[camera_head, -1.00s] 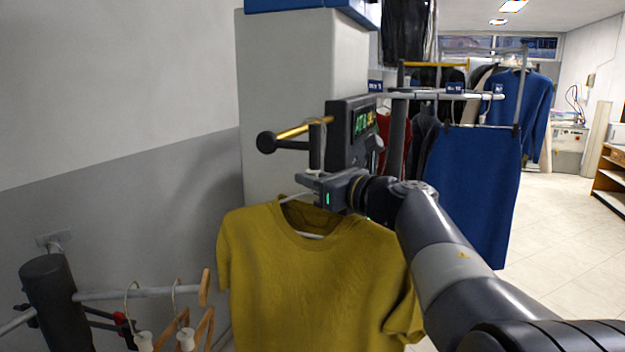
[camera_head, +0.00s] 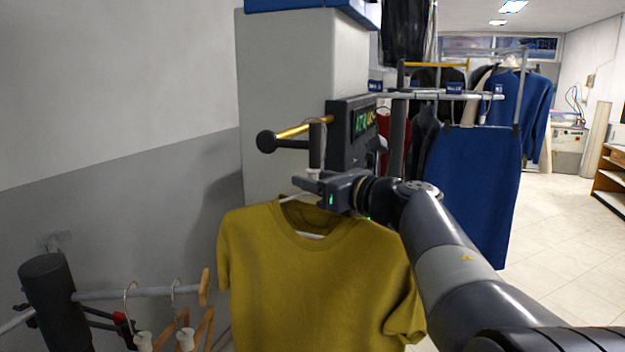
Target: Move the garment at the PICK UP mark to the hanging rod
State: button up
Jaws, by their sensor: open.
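A mustard-yellow T-shirt (camera_head: 315,280) hangs on a white hanger (camera_head: 309,235) in the middle of the view. The hanger's hook rises to a short yellow-topped bar (camera_head: 292,130) on a dark display unit (camera_head: 350,135). My gripper (camera_head: 309,182) is at the hanger's neck, just above the shirt's collar, with its jaws open. The fingertips are small here, and I cannot tell whether they touch the hanger. A grey rail (camera_head: 445,95) with blue tags stands behind, to the right, with a blue garment (camera_head: 475,190) and dark garments hanging there.
At the lower left a rail (camera_head: 135,293) on a dark post (camera_head: 52,300) carries several empty hangers. A pale pillar (camera_head: 295,75) stands behind the display unit. Tiled floor (camera_head: 560,250) is open at the right. A wooden shelf (camera_head: 612,180) stands at the right edge.

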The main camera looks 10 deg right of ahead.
jog(key=b+v, duration=0.2)
jog(key=v, duration=0.8)
jog(key=shift+d, duration=0.1)
jog(key=s+d+b, duration=0.2)
jog(key=s+d, duration=0.7)
jog(key=d, duration=0.4)
jog(key=shift+s+b, duration=0.25)
jog(key=shift+b, duration=0.15)
jog(key=shift+a, duration=0.15)
jog(key=w+a+p, duration=0.2)
jog(key=w+a, duration=0.4)
jog(key=a, duration=0.3)
jog(key=shift+w, duration=0.4)
dwell(0.3)
